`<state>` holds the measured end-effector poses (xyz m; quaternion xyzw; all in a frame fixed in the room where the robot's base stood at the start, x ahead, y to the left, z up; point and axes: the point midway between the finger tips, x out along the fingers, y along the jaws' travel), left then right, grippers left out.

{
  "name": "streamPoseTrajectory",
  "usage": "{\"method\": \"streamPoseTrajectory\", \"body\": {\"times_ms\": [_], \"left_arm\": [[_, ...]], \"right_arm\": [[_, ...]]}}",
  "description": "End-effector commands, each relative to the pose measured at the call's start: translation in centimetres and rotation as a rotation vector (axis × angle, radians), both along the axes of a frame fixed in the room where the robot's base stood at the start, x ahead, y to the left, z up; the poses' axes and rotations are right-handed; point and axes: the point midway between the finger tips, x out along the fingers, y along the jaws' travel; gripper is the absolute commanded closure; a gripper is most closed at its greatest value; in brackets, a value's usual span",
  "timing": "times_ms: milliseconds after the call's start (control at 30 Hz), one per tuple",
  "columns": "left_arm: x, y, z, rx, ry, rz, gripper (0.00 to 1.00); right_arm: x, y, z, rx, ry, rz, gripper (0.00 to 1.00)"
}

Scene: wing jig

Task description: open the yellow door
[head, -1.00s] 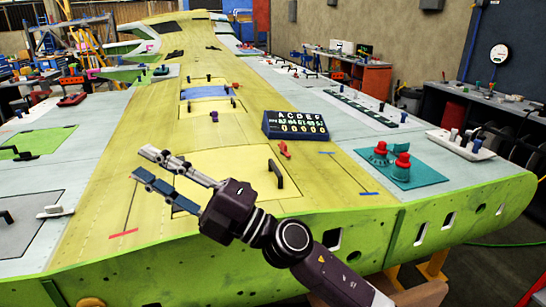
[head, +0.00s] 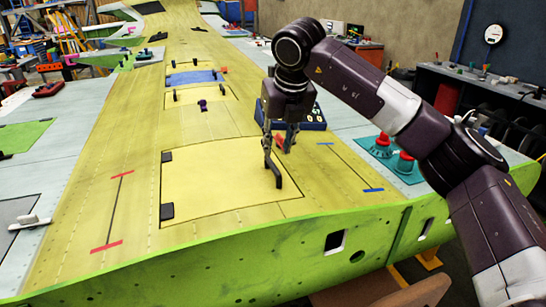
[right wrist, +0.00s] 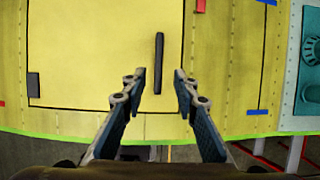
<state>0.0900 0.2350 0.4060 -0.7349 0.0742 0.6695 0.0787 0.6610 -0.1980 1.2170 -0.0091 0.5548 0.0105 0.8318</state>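The yellow door (head: 215,185) is a flat panel in the wing skin, lying flush in its outline. It has two dark hinges (head: 167,211) on its left edge and a black bar handle (head: 273,172) near its right edge. My right gripper (head: 277,148) points down at the handle's far end. In the right wrist view, the open fingers (right wrist: 156,82) stand on either side of the handle (right wrist: 159,55), with gaps to both. I cannot tell how far above the door they are. The door also shows in the right wrist view (right wrist: 85,60). My left gripper is not in view.
A dark blue counter box (head: 310,118) stands behind my right gripper, partly hidden by it. A teal plate with red knobs (head: 404,160) lies to the right, partly behind my arm. A smaller yellow panel (head: 190,105) lies farther back. The skin left of the door is clear.

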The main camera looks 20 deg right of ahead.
Motion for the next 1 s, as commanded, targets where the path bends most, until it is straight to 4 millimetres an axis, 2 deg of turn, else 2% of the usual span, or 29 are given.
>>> {"method": "streamPoseTrajectory", "body": {"times_ms": [200, 400, 700, 1000], "left_arm": [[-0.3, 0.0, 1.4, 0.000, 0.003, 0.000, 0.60], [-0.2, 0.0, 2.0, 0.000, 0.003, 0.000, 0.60], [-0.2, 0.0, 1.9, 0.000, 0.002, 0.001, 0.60], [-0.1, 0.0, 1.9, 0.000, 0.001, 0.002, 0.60]], "right_arm": [[1.3, 0.1, -3.3, 0.001, 0.004, 0.003, 0.72], [2.1, 0.2, -5.2, 0.002, 0.002, 0.003, 0.72], [2.2, 0.2, -5.6, 0.003, 0.000, 0.005, 0.72], [2.2, 0.3, -5.6, 0.003, 0.000, 0.005, 1.00]]}}
